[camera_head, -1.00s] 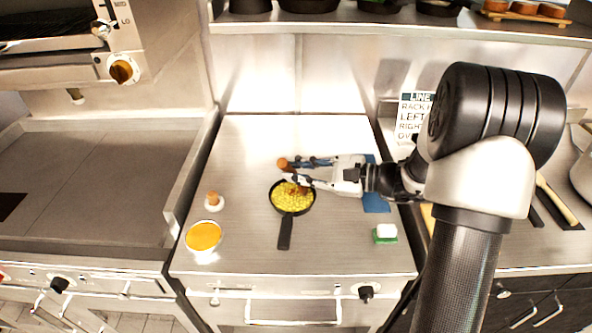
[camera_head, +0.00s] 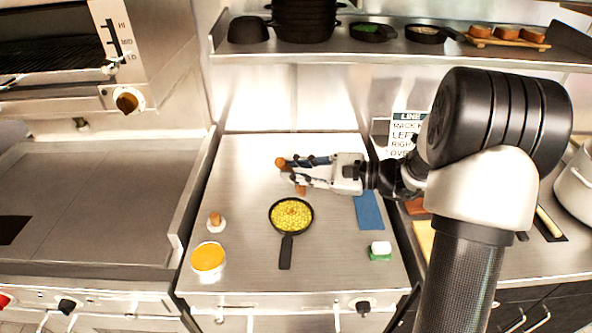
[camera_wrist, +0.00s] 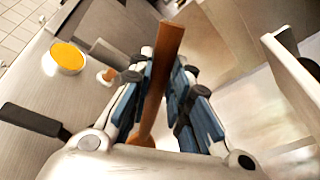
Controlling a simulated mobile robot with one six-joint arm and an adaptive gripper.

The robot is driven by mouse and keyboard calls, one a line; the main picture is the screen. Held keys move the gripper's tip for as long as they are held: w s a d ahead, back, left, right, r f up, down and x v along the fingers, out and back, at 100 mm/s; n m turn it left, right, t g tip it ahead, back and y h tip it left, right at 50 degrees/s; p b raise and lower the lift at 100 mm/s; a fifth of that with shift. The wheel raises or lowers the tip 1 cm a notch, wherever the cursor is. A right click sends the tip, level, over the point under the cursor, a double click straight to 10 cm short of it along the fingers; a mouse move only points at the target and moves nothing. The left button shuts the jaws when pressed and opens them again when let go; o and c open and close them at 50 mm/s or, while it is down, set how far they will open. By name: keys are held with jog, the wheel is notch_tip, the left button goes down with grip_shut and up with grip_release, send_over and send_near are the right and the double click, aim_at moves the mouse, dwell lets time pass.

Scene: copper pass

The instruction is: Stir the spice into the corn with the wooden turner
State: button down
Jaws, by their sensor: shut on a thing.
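A small black pan (camera_head: 286,248) stands on the steel counter, its handle toward the front. It holds yellow corn (camera_head: 291,221) with a brownish patch of spice (camera_head: 292,208) on top. My gripper (camera_head: 287,170) is beyond the pan's far rim, shut on the wooden turner (camera_head: 281,162). The turner's lower end shows just below the fingers, apart from the corn in the picture. In the wrist view the turner (camera_wrist: 168,55) runs between my blue-padded fingers (camera_wrist: 158,95); the pan's handle (camera_wrist: 35,120) shows at left, and the pan's bowl is hidden.
A bowl of orange contents (camera_head: 208,258) and a small white-based piece with a brown top (camera_head: 216,222) stand left of the pan. A blue cloth (camera_head: 369,211) and a green-and-white sponge (camera_head: 380,250) lie right. A shelf (camera_head: 380,50) with cookware runs above the back.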

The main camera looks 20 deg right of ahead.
dwell(0.3)
jog(key=w+a+r+b, duration=0.3)
jog(key=a+r, duration=0.1)
jog(key=a, duration=0.3)
jog(key=f+b, duration=0.2)
jog(key=f, duration=0.1)
jog(key=f+b, duration=0.1)
jog(key=shift+d+f, duration=0.2)
jog(key=shift+d, duration=0.1)
jog(key=shift+s, duration=0.1)
